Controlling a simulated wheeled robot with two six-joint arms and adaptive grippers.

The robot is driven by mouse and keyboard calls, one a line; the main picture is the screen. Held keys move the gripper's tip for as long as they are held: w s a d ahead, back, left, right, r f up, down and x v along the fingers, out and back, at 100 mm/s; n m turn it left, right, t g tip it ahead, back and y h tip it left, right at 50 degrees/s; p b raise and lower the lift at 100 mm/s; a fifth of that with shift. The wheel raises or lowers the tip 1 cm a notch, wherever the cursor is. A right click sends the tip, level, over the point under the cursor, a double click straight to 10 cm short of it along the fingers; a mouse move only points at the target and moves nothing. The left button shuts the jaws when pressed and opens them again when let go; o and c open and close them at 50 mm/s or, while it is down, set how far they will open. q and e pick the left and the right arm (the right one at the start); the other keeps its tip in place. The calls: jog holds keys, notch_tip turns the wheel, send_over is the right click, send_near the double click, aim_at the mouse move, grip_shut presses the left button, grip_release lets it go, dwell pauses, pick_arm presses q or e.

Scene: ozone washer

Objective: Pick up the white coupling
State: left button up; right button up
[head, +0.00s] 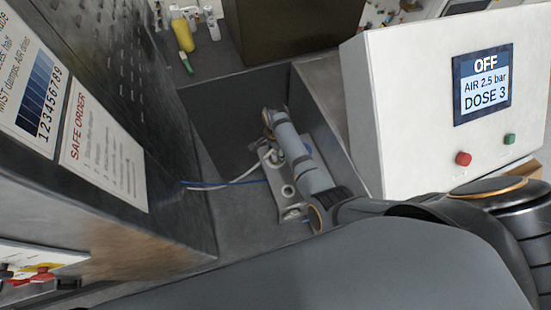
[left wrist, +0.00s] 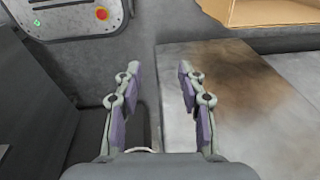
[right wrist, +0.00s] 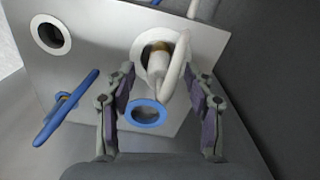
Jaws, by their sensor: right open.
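The white coupling (right wrist: 157,62) shows in the right wrist view as a pale fitting with a tan band, at a round hole in a grey panel. A white hose (right wrist: 177,70) bends down beside it. My right gripper (right wrist: 158,72) is open, with one finger on each side of the coupling and hose. I cannot tell whether either finger touches them. In the head view my right gripper (head: 272,155) is partly hidden by my arm. My left gripper (left wrist: 159,71) is open and empty in the left wrist view, away from the coupling.
A blue ring (right wrist: 146,113) surrounds a lower hole, and a blue handle-like part (right wrist: 65,108) lies left. The grey panel (right wrist: 95,55) sits inside a dark-walled basin (head: 235,120). A white control box (head: 415,110) stands right of it, reading OFF and DOSE 3.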

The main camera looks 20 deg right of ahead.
jog(key=shift+f, duration=0.7)
jog(key=shift+r, duration=0.1)
grip_shut()
pick_arm(q)
jog(key=shift+s+f, duration=0.75)
jog(key=shift+s, duration=0.05)
